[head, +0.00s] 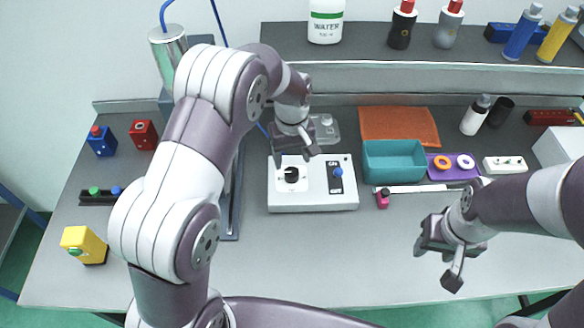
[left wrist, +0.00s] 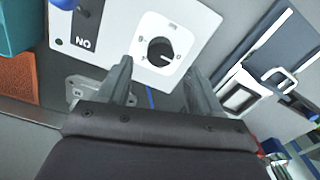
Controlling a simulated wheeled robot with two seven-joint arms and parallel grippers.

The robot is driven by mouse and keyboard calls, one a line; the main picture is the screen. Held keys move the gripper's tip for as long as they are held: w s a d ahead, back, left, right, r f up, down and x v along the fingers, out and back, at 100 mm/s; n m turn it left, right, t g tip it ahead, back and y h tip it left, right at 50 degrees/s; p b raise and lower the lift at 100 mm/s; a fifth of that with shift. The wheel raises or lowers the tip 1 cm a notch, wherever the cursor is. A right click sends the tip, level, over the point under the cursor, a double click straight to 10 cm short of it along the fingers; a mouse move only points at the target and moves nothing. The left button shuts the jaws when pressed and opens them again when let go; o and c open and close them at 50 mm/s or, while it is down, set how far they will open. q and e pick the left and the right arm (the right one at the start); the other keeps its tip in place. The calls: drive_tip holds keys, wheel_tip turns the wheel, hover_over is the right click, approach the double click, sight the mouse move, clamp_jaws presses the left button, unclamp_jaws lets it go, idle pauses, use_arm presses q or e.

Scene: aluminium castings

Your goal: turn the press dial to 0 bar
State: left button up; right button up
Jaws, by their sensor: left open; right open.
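The press control box (head: 312,199) is white and sits at the middle of the bench. Its black dial (head: 292,175) is on the left part of its top, on a white round-cornered plate. The dial also shows in the left wrist view (left wrist: 160,51), with a pale pointer line and small marks around it too small to read. My left gripper (head: 296,158) is open above the back of the box. In the left wrist view its fingers (left wrist: 160,88) point toward the dial, apart from each other, with nothing between them. My right gripper (head: 437,262) is open and empty over the bench's front right.
A blue-knobbed switch (head: 338,172) is on the same box, right of the dial. A teal bin (head: 394,161), an orange mat (head: 399,125) and a purple tray (head: 453,174) stand to the right. The front middle of the bench is clear.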

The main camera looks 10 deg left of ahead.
sight(292, 174)
use_arm(q)
wheel_tip(292, 174, up, 8)
drive_tip(key=p, duration=0.1)
drive_tip(key=shift+f, duration=0.2)
drive_tip(key=s+a+f+m, duration=0.1)
drive_tip(key=s+a+m, duration=0.1)
drive_tip(key=s, duration=0.7)
drive_tip(key=s+a+f+m+t, duration=0.1)
drive_tip(key=s+m, duration=0.3)
drive_tip(key=s, duration=0.6)
drive_tip(key=shift+a+m, duration=0.4)
drive_tip(key=shift+a, duration=0.3)
